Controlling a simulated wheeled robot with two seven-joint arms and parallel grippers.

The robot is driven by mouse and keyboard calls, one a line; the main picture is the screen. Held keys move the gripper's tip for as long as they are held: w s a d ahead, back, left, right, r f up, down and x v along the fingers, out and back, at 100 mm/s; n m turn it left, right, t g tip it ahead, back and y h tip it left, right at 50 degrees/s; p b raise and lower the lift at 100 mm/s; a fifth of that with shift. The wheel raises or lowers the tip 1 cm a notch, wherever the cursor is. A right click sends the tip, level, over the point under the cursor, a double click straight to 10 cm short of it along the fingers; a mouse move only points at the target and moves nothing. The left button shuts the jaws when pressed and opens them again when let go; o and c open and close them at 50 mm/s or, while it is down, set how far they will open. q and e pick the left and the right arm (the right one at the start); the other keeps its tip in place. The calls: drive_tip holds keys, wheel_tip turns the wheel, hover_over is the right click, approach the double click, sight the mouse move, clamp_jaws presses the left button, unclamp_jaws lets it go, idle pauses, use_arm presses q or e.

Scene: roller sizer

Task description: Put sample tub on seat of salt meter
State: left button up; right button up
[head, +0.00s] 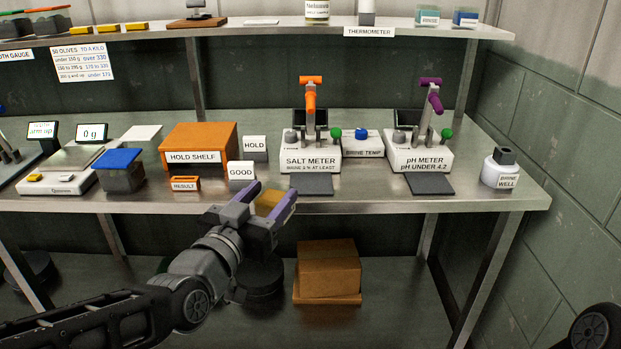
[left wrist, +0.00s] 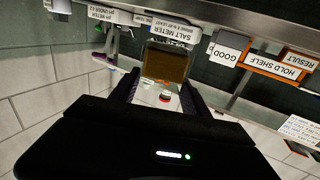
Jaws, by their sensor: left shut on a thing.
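The sample tub, a small amber-brown block-like tub (head: 268,203), is between the fingers of my left gripper (head: 271,197), which is shut on it. It also shows in the left wrist view (left wrist: 166,63). The gripper is in front of the bench edge, left of and nearer than the salt meter. The salt meter (head: 311,161) is a white box with an orange-handled lever, a grey knob and a green knob. A dark flat plate (head: 312,185) lies in front of it. I cannot make out its seat clearly. My right gripper is out of view.
The pH meter (head: 418,157) with a purple lever stands right of the salt meter, with the blue-topped brine temp unit (head: 362,143) between. The GOOD sign (head: 241,171), HOLD shelf (head: 199,143) and blue-lidded container (head: 121,171) stand left. An upper shelf (head: 260,28) runs above.

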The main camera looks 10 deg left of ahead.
use_arm(q)
drive_tip(key=w+p, duration=0.1)
drive_tip(key=p, duration=0.1)
drive_tip(key=w+r+p, duration=0.1)
drive_tip(key=p, duration=0.2)
drive_tip(key=shift+d, duration=0.15)
drive_tip(key=w, duration=0.1)
drive_tip(key=p, duration=0.1)
drive_tip(key=w+p, duration=0.1)
drive_tip(key=shift+w+d+f, duration=0.15)
drive_tip(key=shift+w+d, duration=0.1)
drive_tip(key=shift+w, duration=0.05)
drive_tip(key=w, duration=0.4)
drive_tip(key=w+d, duration=0.1)
drive_tip(key=w, duration=0.7)
drive_tip(key=shift+d+f+p, duration=0.25)
drive_tip(key=shift+d+p, duration=0.05)
drive_tip(key=shift+p, duration=0.1)
drive_tip(key=shift+w, duration=0.1)
drive_tip(key=shift+w, duration=0.15)
drive_tip(key=shift+w+d+f, duration=0.1)
drive_tip(key=shift+w+f, duration=0.1)
drive_tip(key=shift+w, duration=0.05)
wheel_tip(320, 180, down, 3)
drive_tip(key=shift+f, duration=0.1)
